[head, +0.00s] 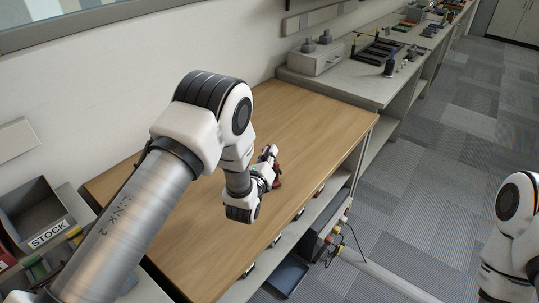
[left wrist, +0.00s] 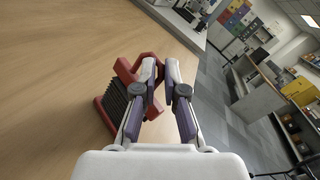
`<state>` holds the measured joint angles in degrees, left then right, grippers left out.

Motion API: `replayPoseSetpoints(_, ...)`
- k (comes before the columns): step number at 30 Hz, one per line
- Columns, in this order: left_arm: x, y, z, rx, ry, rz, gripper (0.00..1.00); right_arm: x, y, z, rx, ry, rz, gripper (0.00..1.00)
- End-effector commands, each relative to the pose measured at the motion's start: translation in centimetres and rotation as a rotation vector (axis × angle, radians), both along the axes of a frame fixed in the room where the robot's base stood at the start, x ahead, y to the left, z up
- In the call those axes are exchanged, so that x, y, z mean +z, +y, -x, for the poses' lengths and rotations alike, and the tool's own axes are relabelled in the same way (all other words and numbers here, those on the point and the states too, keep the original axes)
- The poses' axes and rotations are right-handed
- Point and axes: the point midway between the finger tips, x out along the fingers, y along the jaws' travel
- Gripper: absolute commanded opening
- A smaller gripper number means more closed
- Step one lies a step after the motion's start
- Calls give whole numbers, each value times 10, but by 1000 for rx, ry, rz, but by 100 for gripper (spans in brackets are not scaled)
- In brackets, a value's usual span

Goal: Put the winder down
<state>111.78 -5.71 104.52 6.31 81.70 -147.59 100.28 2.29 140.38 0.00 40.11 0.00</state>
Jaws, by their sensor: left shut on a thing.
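The winder (left wrist: 128,72) is a red frame with a black ribbed part, seen on the left of the left wrist view. My left gripper (left wrist: 160,70) is shut on the red frame near its upper right. In the head view only a small red bit of the winder (head: 277,180) shows beside my left gripper (head: 268,165), over the wooden bench top (head: 315,125). I cannot tell whether the winder touches the wood. My right arm shows at the right edge of the head view, but its gripper is out of view.
The bench top around the winder is bare. A grey counter (head: 350,85) with a box (head: 315,58) and several devices continues at the back. A bin marked STOCK (head: 40,215) stands at the left. A shelf with boxes lies under the bench's front edge.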

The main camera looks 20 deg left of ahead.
Motion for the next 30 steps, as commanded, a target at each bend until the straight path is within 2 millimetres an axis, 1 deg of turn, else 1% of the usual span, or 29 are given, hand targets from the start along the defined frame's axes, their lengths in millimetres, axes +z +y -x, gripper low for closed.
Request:
replayPoseSetpoints(1, -3, 0, 0, 1, -1, 0, 0, -4, 0, 0, 0, 0, 0, 40)
replayPoseSetpoints(2, -3, 0, 0, 0, 0, 0, 17, -3, 0, 0, 0, 0, 0, 40)
replayPoseSetpoints(3, -2, 0, 0, 0, 0, 0, 31, -2, 0, 0, 0, 0, 0, 40)
replayPoseSetpoints(4, -2, 0, 0, 0, 0, 0, 35, -2, 0, 0, 0, 0, 0, 40)
replayPoseSetpoints(11, -2, 0, 0, 0, 0, 0, 35, -2, 0, 0, 0, 0, 0, 40)
replayPoseSetpoints(14, 3, 0, 0, 1, -1, 0, 35, 2, 0, 0, 0, 0, 0, 40)
replayPoseSetpoints(16, 0, 0, 6, 0, 2, 0, 35, 0, 0, 0, 0, 0, 0, 40)
replayPoseSetpoints(20, -1, -1, 33, -1, 4, -1, 35, -5, 0, 0, 0, 0, 0, 40)
replayPoseSetpoints(24, -1, -2, 72, -2, 5, -1, 35, -11, 0, 0, 0, 0, 0, 40)
replayPoseSetpoints(27, 1, -2, 95, -1, 3, -2, 35, -14, 0, 0, 0, 0, 0, 40)
replayPoseSetpoints(30, 1, -2, 111, -1, 2, -1, 35, -16, 0, 0, 0, 0, 0, 40)
